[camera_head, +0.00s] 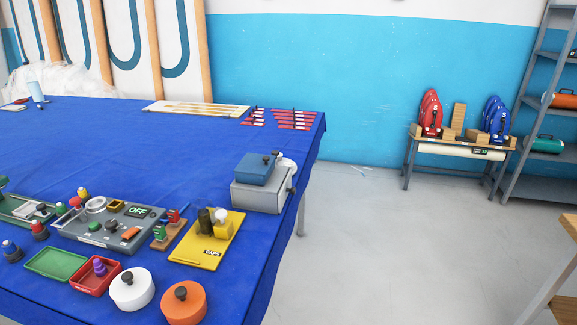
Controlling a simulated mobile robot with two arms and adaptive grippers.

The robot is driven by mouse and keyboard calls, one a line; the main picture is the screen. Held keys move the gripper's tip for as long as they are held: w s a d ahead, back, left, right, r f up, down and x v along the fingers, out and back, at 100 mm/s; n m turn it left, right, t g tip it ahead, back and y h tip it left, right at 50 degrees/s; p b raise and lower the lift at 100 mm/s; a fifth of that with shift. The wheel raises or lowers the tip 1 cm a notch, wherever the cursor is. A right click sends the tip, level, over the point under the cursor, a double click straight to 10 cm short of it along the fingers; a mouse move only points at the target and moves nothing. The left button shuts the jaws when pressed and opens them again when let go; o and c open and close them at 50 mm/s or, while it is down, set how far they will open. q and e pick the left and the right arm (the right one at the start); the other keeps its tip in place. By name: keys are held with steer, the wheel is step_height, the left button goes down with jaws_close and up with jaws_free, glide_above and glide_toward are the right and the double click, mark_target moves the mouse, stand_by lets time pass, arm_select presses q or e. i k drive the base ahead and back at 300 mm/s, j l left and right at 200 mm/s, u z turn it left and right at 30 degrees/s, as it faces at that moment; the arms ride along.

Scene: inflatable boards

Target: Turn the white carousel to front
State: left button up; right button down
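A white round carousel (132,292) with a dark knob on top stands near the front edge of the blue-covered table, at the lower left of the head view. An orange round carousel (184,306) with a similar dark knob stands just right of it. I cannot tell from here which way the white carousel faces. Neither of my grippers is in view.
A red tray (80,287) with a purple-topped item and a green tray (42,268) lie left of the white carousel. A yellow board (193,257) and a grey panel (72,233) lie behind. A grey box (255,197) stands at the table's right edge. The table's middle is clear.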

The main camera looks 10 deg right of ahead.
mark_target(276, 153)
steer(key=i+l, duration=0.2)
steer(key=l, duration=0.15)
steer(key=i+l+u, duration=0.15)
steer(key=l, duration=0.2)
steer(key=i+l, duration=0.2)
steer(key=l, duration=0.15)
steer(key=u, duration=0.05)
